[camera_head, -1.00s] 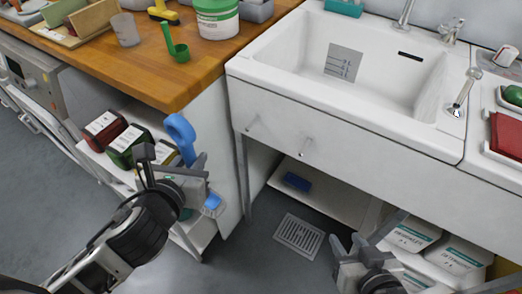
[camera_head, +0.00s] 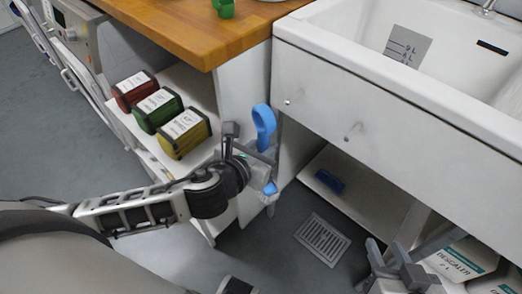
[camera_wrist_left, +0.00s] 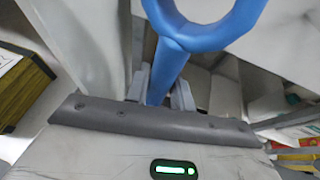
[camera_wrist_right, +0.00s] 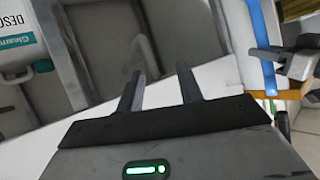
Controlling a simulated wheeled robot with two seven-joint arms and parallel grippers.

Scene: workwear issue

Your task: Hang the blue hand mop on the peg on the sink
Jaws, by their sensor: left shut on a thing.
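The blue hand mop (camera_head: 263,122) is upright in my left gripper (camera_head: 258,155), its loop handle up and its pale-tipped head below. The left fingers are shut on its stem, just under the loop, as the left wrist view (camera_wrist_left: 166,78) shows. Two small pegs stick out of the white sink's (camera_head: 400,120) front: a left one (camera_head: 287,102) and a right one (camera_head: 351,138). The loop appears just left of and below the left peg, with a visible gap; depth is unclear. My right gripper (camera_head: 392,258) is low at the right, open and empty in its wrist view (camera_wrist_right: 160,92).
Red (camera_head: 133,90), green (camera_head: 158,110) and yellow (camera_head: 184,133) boxes stand on a shelf at left, near my left arm. A wooden counter (camera_head: 200,30) adjoins the sink. Below it are a blue item (camera_head: 329,181), a floor drain (camera_head: 322,240) and descaler containers (camera_head: 462,260).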

